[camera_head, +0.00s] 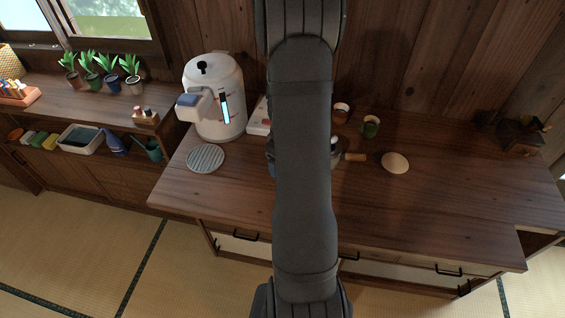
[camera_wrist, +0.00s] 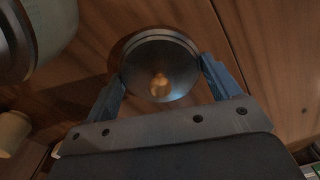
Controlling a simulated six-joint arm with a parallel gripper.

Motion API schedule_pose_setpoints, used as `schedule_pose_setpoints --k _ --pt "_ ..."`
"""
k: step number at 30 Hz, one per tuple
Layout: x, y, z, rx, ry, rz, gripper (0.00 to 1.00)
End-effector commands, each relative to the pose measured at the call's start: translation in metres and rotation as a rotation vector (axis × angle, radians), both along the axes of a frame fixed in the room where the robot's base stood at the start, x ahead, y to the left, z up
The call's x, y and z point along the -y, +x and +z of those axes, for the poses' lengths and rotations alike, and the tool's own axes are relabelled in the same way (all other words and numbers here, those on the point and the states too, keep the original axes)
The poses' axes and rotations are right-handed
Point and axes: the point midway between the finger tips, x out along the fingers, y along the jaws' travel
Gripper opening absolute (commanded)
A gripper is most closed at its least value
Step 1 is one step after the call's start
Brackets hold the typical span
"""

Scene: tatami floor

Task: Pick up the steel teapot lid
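The steel lid (camera_wrist: 160,55) is round and shiny, with a light wooden-looking knob in its middle. In the wrist view it lies between the two blue fingers of my gripper (camera_wrist: 161,68), one at each side of its rim. The fingers are spread about as wide as the lid and look very close to or against the rim; I cannot tell whether they press on it. Whether the lid rests on the wood or is lifted is unclear. A pot's wooden handle (camera_head: 355,157) shows just right of my arm.
On the wooden counter (camera_head: 430,210), a large white dispenser (camera_head: 213,95) stands at left beside a striped round mat (camera_head: 205,158). Cups (camera_head: 370,127) stand at the back, with a pale disc (camera_head: 395,163) nearby. A rounded vessel (camera_wrist: 40,35) is close at the wrist view's upper left.

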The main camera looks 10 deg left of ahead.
Motion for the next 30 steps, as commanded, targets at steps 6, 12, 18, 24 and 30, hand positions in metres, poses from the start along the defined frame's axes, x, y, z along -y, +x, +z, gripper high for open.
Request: schedule_pose_setpoints --k 6,12,18,24,30 --pt "0.0 0.0 0.0 0.0 0.0 0.0 0.59" --pt "0.0 0.0 0.001 0.0 0.0 0.0 0.59" --pt "0.0 0.001 0.013 0.002 0.001 0.0 0.59" --pt "0.003 0.0 0.046 0.004 0.003 -0.001 0.59" --pt "0.049 -0.013 0.071 0.003 0.002 -0.005 0.59"
